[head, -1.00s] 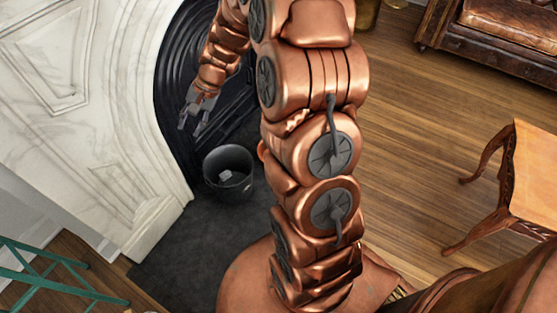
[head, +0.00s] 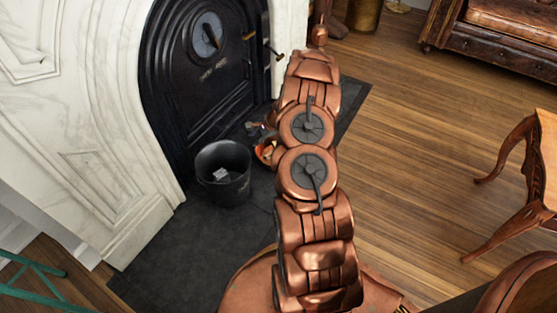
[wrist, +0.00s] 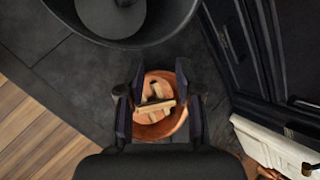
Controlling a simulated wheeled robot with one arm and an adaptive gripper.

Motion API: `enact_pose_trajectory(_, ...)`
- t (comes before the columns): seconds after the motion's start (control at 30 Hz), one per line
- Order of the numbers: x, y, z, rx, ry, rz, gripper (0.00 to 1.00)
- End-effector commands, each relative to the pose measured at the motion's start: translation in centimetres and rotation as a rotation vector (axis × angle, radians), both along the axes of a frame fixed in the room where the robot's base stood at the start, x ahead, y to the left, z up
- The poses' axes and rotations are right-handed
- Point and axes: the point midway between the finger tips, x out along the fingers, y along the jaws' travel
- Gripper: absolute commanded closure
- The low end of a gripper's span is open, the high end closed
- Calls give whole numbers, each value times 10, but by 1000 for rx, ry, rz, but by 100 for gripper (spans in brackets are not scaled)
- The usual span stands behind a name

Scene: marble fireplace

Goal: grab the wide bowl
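An orange-brown round bowl (wrist: 174,124), which I take to be the wide bowl, sits on the dark hearth in the wrist view and holds several pale wooden pieces. In the head view only a small orange part of it (head: 265,153) shows beside my arm. My gripper (wrist: 160,75) is open, with one finger on each side of the bowl in the wrist view. I cannot tell whether the fingers touch it or are still above it. In the head view my gripper (head: 261,133) is small and partly hidden by my arm.
A dark bucket (head: 224,178) stands just left of the bowl; its rim (wrist: 75,28) is close beyond the fingers in the wrist view. The black fireplace front (head: 170,85) and white marble surround (head: 95,130) are close behind. Wooden floor (head: 410,150) is open to the right.

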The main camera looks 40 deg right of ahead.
Motion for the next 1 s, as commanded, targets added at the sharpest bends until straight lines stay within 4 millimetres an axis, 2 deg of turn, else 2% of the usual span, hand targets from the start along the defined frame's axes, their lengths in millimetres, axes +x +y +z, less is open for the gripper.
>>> enact_pose_trajectory(0.03,-9,-16,-36,4,16,-51,65)
enact_pose_trajectory(0.2,-34,-64,-110,4,53,-202,65)
enact_pose_trajectory(0.3,-49,-85,-143,-1,71,-273,65)
enact_pose_trajectory(0.4,-62,-100,-167,-3,86,-324,65)
enact_pose_trajectory(0.6,-71,-114,-187,-8,98,-369,65)
enact_pose_trajectory(0.8,-64,-112,-205,-9,100,-371,65)
enact_pose_trajectory(1.0,-58,-110,-213,-8,98,-370,65)
